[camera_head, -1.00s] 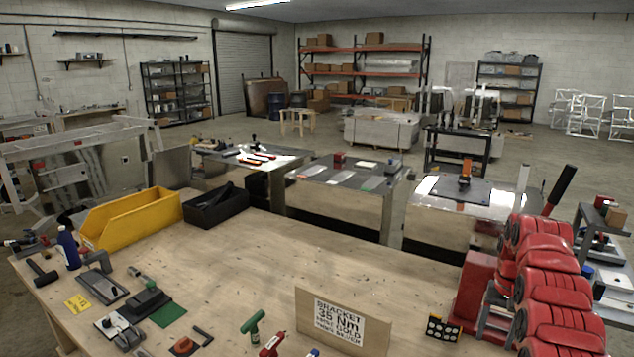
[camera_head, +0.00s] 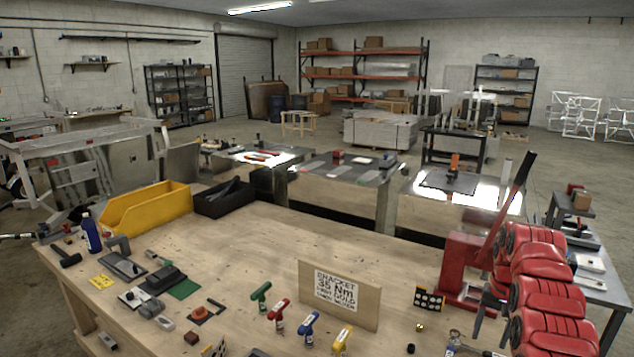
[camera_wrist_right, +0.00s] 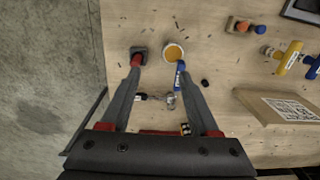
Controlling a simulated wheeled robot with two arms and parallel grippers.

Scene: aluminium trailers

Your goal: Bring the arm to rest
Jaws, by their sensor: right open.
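My right arm with red covers (camera_head: 545,300) stands at the right of the head view. Its gripper (camera_head: 487,318) is partly hidden by the arm there, near the right part of the wooden bench (camera_head: 250,240). In the right wrist view the gripper (camera_wrist_right: 158,66) points down over the bench with its two dark fingers apart. Nothing is clearly held between them. A white ring with an orange centre (camera_wrist_right: 173,52) and small metal pieces (camera_wrist_right: 165,98) show near the fingers; their contact with the fingers cannot be told. My left gripper is not in view.
A red press with a long lever (camera_head: 470,265) stands beside the arm. A bracket sign (camera_head: 340,295) and several coloured T-handle tools (camera_head: 278,312) occupy the front. Yellow (camera_head: 150,210) and black bins (camera_head: 222,200) stand at the back left. The bench middle is clear.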

